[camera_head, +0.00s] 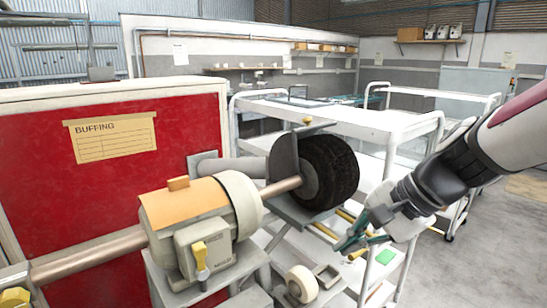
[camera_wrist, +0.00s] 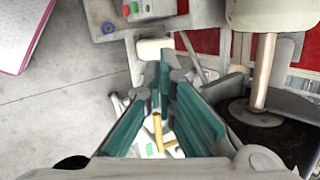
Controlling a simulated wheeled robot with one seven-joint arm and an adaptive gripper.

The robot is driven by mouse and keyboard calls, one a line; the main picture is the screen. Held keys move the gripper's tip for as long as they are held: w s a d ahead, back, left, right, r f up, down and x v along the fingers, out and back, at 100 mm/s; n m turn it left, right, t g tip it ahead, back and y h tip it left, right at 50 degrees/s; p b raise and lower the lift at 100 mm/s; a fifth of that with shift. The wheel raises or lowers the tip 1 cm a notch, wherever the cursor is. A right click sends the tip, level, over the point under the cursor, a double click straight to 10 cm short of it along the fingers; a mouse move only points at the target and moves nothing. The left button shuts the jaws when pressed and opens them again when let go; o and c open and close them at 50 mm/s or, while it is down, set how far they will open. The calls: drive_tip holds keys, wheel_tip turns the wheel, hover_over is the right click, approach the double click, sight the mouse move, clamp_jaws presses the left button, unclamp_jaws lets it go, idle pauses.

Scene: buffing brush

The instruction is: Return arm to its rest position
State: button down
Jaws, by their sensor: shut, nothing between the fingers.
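My gripper (camera_head: 345,246) is at the right of the head view, on the end of my arm reaching in from the right edge. Its teal fingers are shut and empty, pointing down and left. It hangs in the air to the right of and below the black buffing wheel (camera_head: 332,172). In the wrist view the fingers of my gripper (camera_wrist: 166,70) come together near the middle. The buffing wheel (camera_wrist: 268,135) is to their right there, with its shaft (camera_wrist: 263,72) above it. I cannot tell the exact gap between gripper and wheel.
The motor (camera_head: 240,207) with a yellow switch stands left of the wheel, before a red panel (camera_head: 170,180) labelled BUFFING. A white cart (camera_head: 400,125) stands behind. A white roller (camera_head: 301,283) and a green block (camera_head: 385,257) lie low down. Grey floor (camera_head: 490,255) is open at right.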

drive_tip(key=s+d+r+n+h, duration=0.1)
drive_tip(key=s+d+n+h, duration=0.1)
drive_tip(key=s+n, duration=0.3)
drive_tip(key=s+d+r+n+t+h, duration=0.1)
drive_tip(key=s+d+n+h, duration=0.2)
drive_tip(key=s+n, duration=0.3)
drive_tip(key=shift+s+d+r+h, duration=0.3)
drive_tip(key=shift+s+r+h, duration=0.1)
drive_tip(key=shift+s, duration=1.85)
